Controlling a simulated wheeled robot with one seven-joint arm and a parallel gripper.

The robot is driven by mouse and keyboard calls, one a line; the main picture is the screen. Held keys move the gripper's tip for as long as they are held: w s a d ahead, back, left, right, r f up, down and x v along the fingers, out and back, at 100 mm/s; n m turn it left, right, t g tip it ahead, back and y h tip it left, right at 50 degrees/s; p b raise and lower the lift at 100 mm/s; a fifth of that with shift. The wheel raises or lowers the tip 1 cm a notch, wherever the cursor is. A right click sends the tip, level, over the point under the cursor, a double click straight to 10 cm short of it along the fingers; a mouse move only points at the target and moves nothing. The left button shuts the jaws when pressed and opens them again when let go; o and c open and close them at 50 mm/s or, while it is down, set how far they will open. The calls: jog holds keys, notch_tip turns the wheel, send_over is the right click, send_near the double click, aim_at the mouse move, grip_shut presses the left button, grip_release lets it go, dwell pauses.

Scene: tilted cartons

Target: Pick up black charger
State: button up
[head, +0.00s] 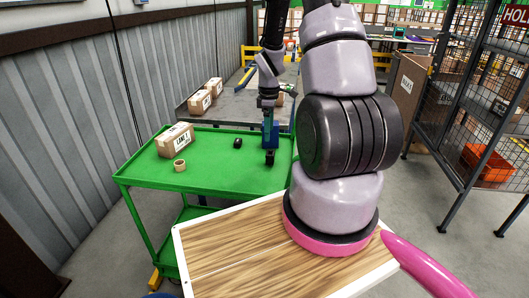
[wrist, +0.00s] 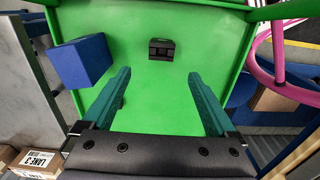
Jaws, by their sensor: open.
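A blocky black item that looks like the black charger (wrist: 161,49) lies on the green cart top, ahead of my fingertips in the wrist view. It seems to be the dark block near the cart's right side in the head view (head: 270,158). My gripper (wrist: 160,75) is open, with two teal fingers apart and nothing between them. It hangs above the cart, and the charger is clear of both fingers. In the head view my gripper (head: 268,116) is small, and its exact height is hard to tell.
A blue box (wrist: 82,61) stands left of the charger in the wrist view. A smaller black item (head: 237,143), a tape roll (head: 180,165) and a carton (head: 175,140) are on the green cart (head: 215,180). The cart's middle has free room.

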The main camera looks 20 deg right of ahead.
send_over(269, 153)
notch_tip(269, 153, down, 6)
jog(key=shift+s+a+r, duration=0.1)
jog(key=shift+a+r, duration=0.05)
jog(key=shift+r, duration=0.1)
jog(key=shift+s+f, duration=0.15)
jog(key=shift+f, duration=1.2)
jog(key=shift+s+f, duration=0.1)
jog(key=shift+f, duration=1.25)
grip_shut()
jog(key=shift+r, duration=0.15)
